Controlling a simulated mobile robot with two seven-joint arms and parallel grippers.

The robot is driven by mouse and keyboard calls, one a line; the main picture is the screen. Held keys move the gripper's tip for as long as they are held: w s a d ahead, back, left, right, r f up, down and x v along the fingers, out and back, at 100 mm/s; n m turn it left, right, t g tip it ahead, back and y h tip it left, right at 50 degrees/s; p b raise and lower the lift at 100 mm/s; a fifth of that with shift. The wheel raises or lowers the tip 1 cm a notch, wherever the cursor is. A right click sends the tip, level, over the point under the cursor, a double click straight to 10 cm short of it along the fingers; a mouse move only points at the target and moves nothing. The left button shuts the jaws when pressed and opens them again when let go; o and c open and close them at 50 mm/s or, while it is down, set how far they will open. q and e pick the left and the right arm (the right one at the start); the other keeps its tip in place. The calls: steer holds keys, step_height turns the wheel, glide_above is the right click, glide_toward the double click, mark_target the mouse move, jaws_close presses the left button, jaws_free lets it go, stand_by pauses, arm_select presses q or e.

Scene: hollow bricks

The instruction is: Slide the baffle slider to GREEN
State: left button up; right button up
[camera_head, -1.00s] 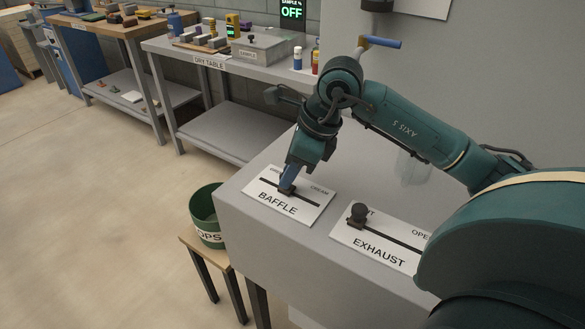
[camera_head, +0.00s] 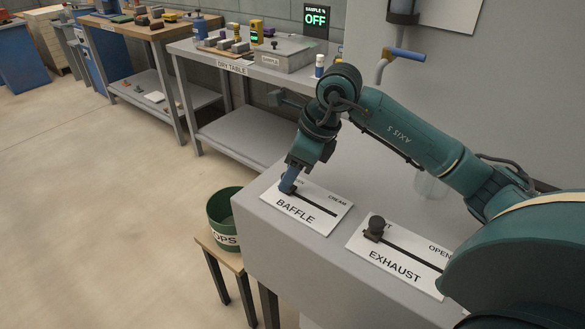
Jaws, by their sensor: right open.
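The BAFFLE plate (camera_head: 318,220) is a white panel on the grey bench top, with a dark slot running from upper left to lower right. Its dark slider knob (camera_head: 289,189) is at the slot's left end. CREAM is printed near the right end; the label at the left end is mostly hidden by my gripper. My right gripper (camera_head: 287,184), with blue fingers, points down at the knob, its tips at or around it. It is open; whether the fingers touch the knob cannot be told. My left gripper is not in view.
An EXHAUST plate (camera_head: 395,268) with a black knob (camera_head: 376,228) lies to the right on the bench. A green bin (camera_head: 222,215) stands on a small stool off the bench's left side. The dry table (camera_head: 232,69) is behind.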

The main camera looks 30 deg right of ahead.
steer(key=v, duration=1.3)
